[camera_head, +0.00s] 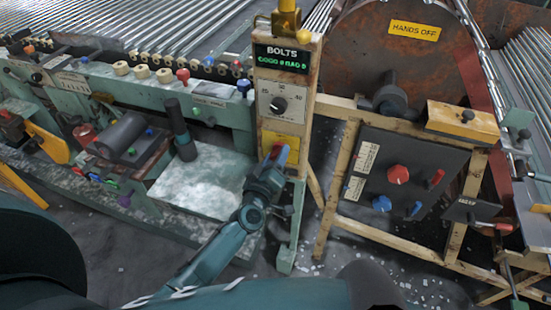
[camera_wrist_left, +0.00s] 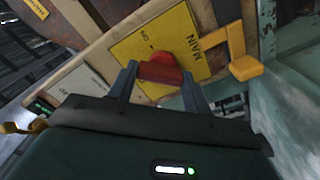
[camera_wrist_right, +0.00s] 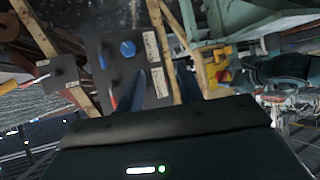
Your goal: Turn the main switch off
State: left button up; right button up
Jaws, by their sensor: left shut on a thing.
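The main switch is a red handle (camera_wrist_left: 160,70) on a yellow plate (camera_wrist_left: 186,33) marked MAIN and ON in the left wrist view. In the head view the red handle (camera_head: 282,155) is low on the post under the dial. My left gripper (camera_head: 275,160) is at the plate, partly covering it. In the left wrist view its two fingers (camera_wrist_left: 158,82) are shut on the red handle, one on each side. My right gripper (camera_wrist_right: 173,85) shows only in the right wrist view, with its fingers apart and nothing seen between them.
A BOLTS display (camera_head: 282,60) and a dial (camera_head: 280,103) sit above the plate. A yellow bracket (camera_wrist_left: 242,60) juts out beside it. A dark panel (camera_head: 400,175) with red and blue knobs stands right. A green bench (camera_head: 205,180) is left.

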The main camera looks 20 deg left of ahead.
pick_arm(q)
jog(key=n, duration=0.3)
jog(key=shift+f+b, duration=0.1)
jog(key=shift+b, duration=0.2)
jog(key=n, duration=0.2)
jog(key=shift+n+b, duration=0.3)
jog(key=shift+a+n+b, duration=0.1)
jog(key=shift+n+b, duration=0.2)
jog(key=shift+n, duration=1)
pick_arm(e)
jog(key=shift+a+f, duration=0.2)
jog(key=shift+f, duration=0.25)
pick_arm(q)
jog(key=shift+n, duration=0.3)
pick_arm(e)
jog(key=shift+a, duration=0.1)
pick_arm(q)
jog(key=o, duration=1)
pick_arm(e)
jog(key=shift+y, duration=0.3)
